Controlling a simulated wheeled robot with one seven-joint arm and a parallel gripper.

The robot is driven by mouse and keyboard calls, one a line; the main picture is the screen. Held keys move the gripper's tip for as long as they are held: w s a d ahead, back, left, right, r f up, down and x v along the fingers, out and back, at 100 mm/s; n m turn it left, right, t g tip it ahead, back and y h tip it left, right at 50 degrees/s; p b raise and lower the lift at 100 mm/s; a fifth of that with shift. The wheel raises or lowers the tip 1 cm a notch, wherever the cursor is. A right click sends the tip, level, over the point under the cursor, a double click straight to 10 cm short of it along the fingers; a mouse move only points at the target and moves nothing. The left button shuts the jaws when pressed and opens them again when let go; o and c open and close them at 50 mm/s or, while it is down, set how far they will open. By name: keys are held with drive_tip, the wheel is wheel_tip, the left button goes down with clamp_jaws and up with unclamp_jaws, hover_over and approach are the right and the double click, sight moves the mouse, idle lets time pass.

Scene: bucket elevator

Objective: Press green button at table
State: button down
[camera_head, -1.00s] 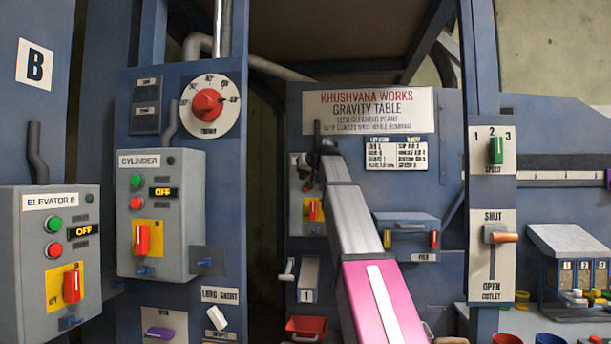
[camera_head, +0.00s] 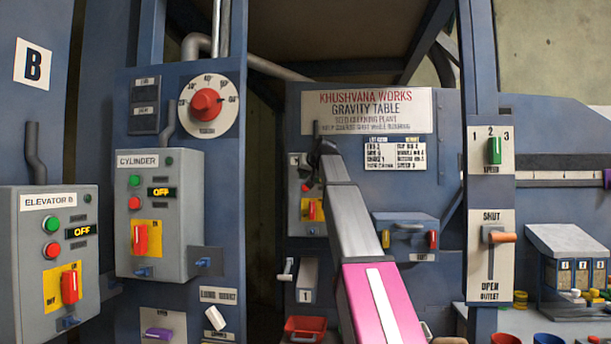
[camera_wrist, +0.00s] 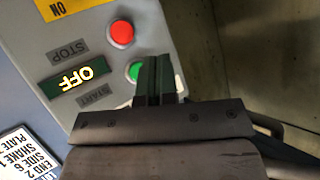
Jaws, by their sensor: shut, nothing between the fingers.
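The table's grey control box (camera_wrist: 160,35) fills much of the wrist view, turned upside down. The green START button (camera_wrist: 134,71) is on its face, partly covered by my gripper (camera_wrist: 155,62), whose fingers are shut and empty. The fingertips overlap the button's right side in the picture; I cannot tell whether they touch it. The red STOP button (camera_wrist: 121,32) is clear of the fingers. The display (camera_wrist: 76,76) reads OFF.
The Elevator B box (camera_head: 32,265) and the Cylinder box (camera_head: 180,215) on the left have similar buttons and OFF displays. A blue box (camera_head: 405,225) with a handle is right of my arm. A post (camera_head: 485,80) with speed and outlet controls stands further right.

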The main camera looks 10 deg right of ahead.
drive_tip(key=shift+w+d, duration=0.2)
drive_tip(key=shift+w, duration=0.5)
drive_tip(key=shift+w+d, duration=0.25)
drive_tip(key=shift+w, duration=0.4)
drive_tip(key=shift+w+d, duration=0.2)
drive_tip(key=shift+w, duration=0.5)
drive_tip(key=shift+w, duration=0.15)
idle(0.3)
drive_tip(key=shift+w+d, duration=0.15)
drive_tip(key=shift+w, duration=0.1)
drive_tip(key=shift+w+d, duration=0.15)
drive_tip(key=shift+w, duration=0.35)
idle(0.8)
drive_tip(key=shift+s, duration=0.1)
drive_tip(key=shift+s+a, duration=0.3)
drive_tip(key=shift+s, duration=0.5)
drive_tip(key=s, duration=0.1)
drive_tip(key=s+a, duration=0.1)
drive_tip(key=s, duration=0.2)
drive_tip(key=shift+s+a, duration=0.25)
drive_tip(key=shift+s, duration=0.1)
idle(0.3)
